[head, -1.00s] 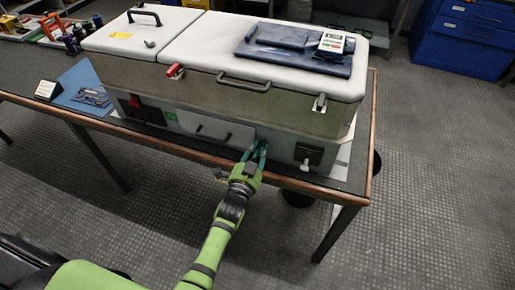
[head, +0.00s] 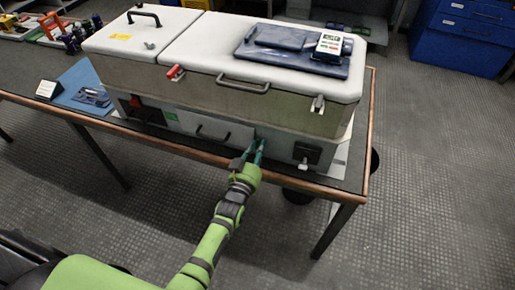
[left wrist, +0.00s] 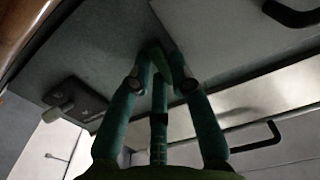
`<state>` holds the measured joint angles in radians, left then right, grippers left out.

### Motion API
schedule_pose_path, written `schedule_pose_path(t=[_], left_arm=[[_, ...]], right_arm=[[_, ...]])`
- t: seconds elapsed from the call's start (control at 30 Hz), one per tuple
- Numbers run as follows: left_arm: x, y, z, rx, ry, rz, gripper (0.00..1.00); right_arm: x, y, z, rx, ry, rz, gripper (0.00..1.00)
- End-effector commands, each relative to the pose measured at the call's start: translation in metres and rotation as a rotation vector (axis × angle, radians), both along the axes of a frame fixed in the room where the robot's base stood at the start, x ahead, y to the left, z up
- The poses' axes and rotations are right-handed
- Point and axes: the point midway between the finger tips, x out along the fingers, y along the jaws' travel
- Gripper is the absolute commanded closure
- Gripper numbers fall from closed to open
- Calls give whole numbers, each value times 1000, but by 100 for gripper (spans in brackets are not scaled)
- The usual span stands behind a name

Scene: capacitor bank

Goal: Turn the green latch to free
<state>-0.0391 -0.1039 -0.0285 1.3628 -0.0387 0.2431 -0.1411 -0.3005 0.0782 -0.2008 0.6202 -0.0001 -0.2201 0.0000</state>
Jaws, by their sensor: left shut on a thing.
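The green latch (left wrist: 158,60) shows in the left wrist view as a small dark green piece on the grey front panel, at the panel's seam. It lies mostly hidden between my fingertips. My left gripper (left wrist: 161,78) is shut on it, with teal fingers on both sides of it. In the head view my left gripper (head: 257,147) meets the cabinet's lower front, between the front panel with a black handle (head: 212,136) and the black plate (head: 306,154). The latch's exact angle cannot be told. My right gripper is not in view.
The big grey cabinet with white lids (head: 205,45) stands on a table with a wooden edge (head: 366,150). A red latch (head: 174,71) and a handle (head: 243,86) stick out above. A blue tray (head: 285,58) with a meter (head: 329,45) lies on top. The floor in front is clear.

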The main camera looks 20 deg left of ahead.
Motion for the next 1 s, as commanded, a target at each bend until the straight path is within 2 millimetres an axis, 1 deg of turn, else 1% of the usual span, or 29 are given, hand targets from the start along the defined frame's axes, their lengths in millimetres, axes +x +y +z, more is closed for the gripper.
schedule_pose_path(t=[0.53, 0.57, 0.6, 0.63, 0.87, 1.0], left_arm=[[0, 0, 1, -25, 0, 0, 100], [0, 0, 1, -25, 0, 0, 75], [0, 0, 1, -25, 0, 0, 59], [0, 0, 1, -25, 0, 0, 55], [0, 0, 0, -24, 0, 0, 55], [-3, 0, 0, -24, 1, 0, 55]], right_arm=[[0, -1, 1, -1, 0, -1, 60], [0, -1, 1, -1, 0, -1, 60], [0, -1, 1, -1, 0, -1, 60], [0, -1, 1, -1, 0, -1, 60], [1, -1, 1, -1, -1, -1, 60], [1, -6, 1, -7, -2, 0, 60]])
